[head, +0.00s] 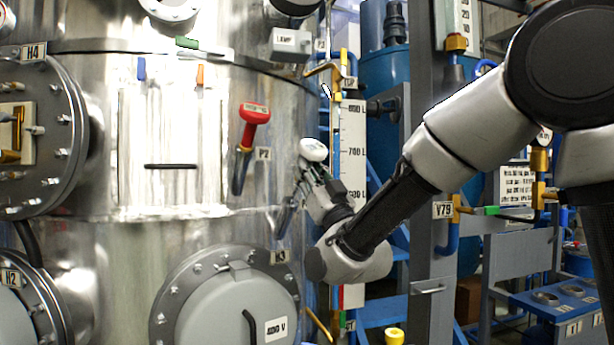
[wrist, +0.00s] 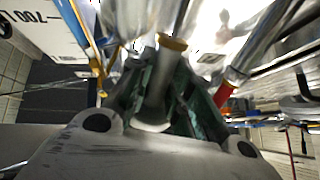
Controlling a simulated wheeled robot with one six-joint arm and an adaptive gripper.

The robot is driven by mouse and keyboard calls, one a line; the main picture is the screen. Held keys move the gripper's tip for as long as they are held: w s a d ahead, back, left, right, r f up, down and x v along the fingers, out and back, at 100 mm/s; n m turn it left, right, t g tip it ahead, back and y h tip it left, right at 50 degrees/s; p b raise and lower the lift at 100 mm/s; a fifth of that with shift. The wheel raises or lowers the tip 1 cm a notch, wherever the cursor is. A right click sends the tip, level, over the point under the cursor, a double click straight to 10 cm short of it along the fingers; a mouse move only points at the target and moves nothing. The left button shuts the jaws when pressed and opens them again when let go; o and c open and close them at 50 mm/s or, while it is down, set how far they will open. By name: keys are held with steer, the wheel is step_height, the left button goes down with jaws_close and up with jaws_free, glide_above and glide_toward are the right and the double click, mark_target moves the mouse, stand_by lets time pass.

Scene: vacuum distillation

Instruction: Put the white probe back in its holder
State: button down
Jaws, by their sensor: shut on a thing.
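The white probe (head: 313,150) has a round white head, which shows just above my gripper (head: 318,182) in the head view. My gripper is shut on the probe, beside the steel tank. In the wrist view, a grey shaft with a brass-coloured end (wrist: 172,42) lies between the dark fingers of my gripper (wrist: 168,95). A slanted grey tube (head: 287,215), which looks like a holder, is on the tank wall just left of and below my gripper. My gripper partly hides that area, so I cannot tell whether the probe touches the tube.
A red-handled probe (head: 255,114) sits in a slanted holder on the tank, left of my gripper. A scaled white gauge (head: 352,150) with thin pipes stands close on the right. A round hatch (head: 235,310) bulges out below. A grey post (head: 432,250) stands further right.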

steer(key=shift+s+d+r, duration=0.25)
steer(key=shift+s+r, duration=0.1)
steer(key=shift+r, duration=0.15)
steer(key=shift+s+d+r, duration=0.2)
steer(key=shift+s+r, duration=0.15)
steer(key=shift+r, duration=0.15)
steer(key=s+d+f, duration=0.1)
steer(key=s+d, duration=0.2)
steer(key=s, duration=0.2)
steer(key=shift+s+d+f, duration=0.2)
steer(key=shift+s+f, duration=0.05)
steer(key=shift+s, duration=0.05)
stand_by(0.9)
steer(key=shift+s, duration=0.1)
